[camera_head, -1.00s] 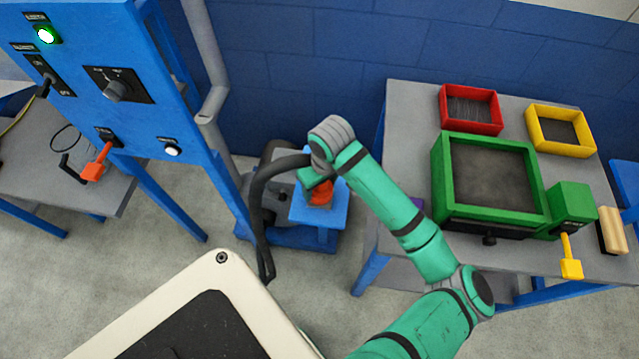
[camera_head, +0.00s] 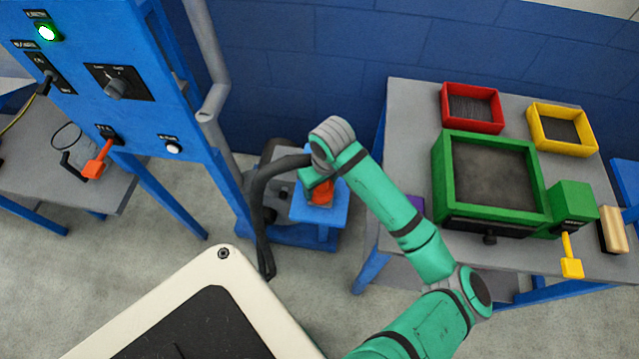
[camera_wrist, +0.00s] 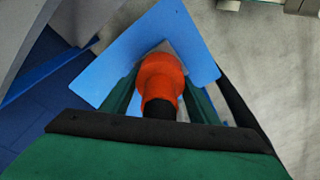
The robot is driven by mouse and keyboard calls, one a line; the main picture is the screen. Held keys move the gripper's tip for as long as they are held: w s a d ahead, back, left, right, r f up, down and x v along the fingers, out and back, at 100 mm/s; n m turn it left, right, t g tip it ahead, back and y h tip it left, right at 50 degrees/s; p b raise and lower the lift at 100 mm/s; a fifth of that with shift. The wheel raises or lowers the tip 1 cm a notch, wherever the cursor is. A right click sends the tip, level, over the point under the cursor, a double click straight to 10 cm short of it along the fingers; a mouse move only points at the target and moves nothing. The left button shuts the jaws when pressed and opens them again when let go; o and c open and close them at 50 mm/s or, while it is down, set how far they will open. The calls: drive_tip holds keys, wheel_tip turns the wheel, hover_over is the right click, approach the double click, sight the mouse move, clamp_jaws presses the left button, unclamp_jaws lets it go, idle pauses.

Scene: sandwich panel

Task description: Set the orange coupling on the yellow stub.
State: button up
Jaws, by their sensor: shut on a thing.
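The orange coupling (camera_wrist: 161,80) shows in the wrist view between the green fingers of my gripper (camera_wrist: 160,95), with a dark opening at its near end. My gripper is shut on it. In the head view the orange coupling (camera_head: 321,192) is partly covered by my gripper (camera_head: 318,185), over the blue stand (camera_head: 335,212). The stand's flat blue plate (camera_wrist: 195,55) lies behind the coupling in the wrist view. The yellow stub is not visible; I cannot tell whether the coupling touches it.
A blue control panel (camera_head: 135,75) with a lit green lamp stands left of the stand. A grey table (camera_head: 405,115) at right carries a green sieve box (camera_head: 440,180), a red tray (camera_head: 443,105) and a yellow tray (camera_head: 533,130). A black hose (camera_head: 258,215) hangs beside my gripper.

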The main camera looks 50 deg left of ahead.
drive_tip(key=shift+f, duration=0.15)
drive_tip(key=o, duration=1.2)
drive_tip(key=r, duration=0.3)
drive_tip(key=d+r, duration=0.1)
drive_tip(key=r, duration=0.6)
drive_tip(key=shift+s+d+r, duration=0.15)
drive_tip(key=shift+d+r, duration=0.15)
